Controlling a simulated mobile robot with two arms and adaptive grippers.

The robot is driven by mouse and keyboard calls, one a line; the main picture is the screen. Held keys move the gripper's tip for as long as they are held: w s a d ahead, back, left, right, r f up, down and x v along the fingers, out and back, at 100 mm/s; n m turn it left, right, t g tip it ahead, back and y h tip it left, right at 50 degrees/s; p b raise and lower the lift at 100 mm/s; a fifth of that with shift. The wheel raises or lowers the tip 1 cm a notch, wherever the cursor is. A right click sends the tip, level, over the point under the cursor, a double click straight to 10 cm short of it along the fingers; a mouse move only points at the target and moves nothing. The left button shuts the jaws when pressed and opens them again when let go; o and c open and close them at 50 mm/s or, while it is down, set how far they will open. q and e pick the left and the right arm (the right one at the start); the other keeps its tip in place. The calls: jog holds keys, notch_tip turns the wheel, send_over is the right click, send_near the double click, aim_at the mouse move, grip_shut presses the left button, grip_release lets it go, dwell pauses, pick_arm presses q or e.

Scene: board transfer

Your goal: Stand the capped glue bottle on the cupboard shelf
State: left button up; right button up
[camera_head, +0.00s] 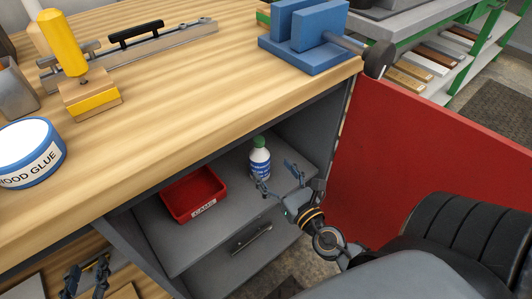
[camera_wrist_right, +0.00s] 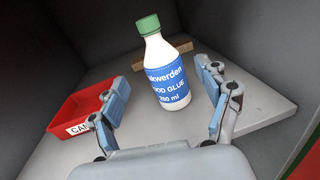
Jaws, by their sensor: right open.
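The glue bottle (camera_head: 260,162), white with a blue label and a green cap, stands upright on the grey cupboard shelf (camera_head: 185,246). The right wrist view shows the bottle (camera_wrist_right: 168,75) just beyond the fingertips, between the two fingers' lines; no contact shows. My right gripper (camera_head: 278,177) is open and empty at the shelf's front, with its fingers (camera_wrist_right: 166,108) apart on either side of the bottle's lower part. My left gripper (camera_head: 86,277) is at the lower left, below the bench top, with its fingers apart and nothing visible between them.
A red labelled bin (camera_head: 194,196) sits left of the bottle on the shelf. The open red door (camera_head: 420,150) stands to the right. A small wooden block (camera_wrist_right: 205,52) lies behind the bottle. The wooden bench top (camera_head: 190,90) overhangs the shelf. A metal handle (camera_head: 251,239) shows below.

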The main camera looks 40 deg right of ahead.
jog(key=a+r+m+g+y, duration=0.1)
jog(key=a+m, duration=0.6)
jog(key=m, duration=0.9)
jog(key=s+a+r+m+g+y, duration=0.1)
jog(key=a+m, duration=0.6)
jog(key=m, duration=0.9)
jog(key=r+g+y, duration=0.1)
jog(key=g+y, duration=0.1)
jog(key=shift+s+a+r+g, duration=0.2)
jog(key=shift+s+r+g, duration=0.05)
jog(key=shift+r+g, duration=0.05)
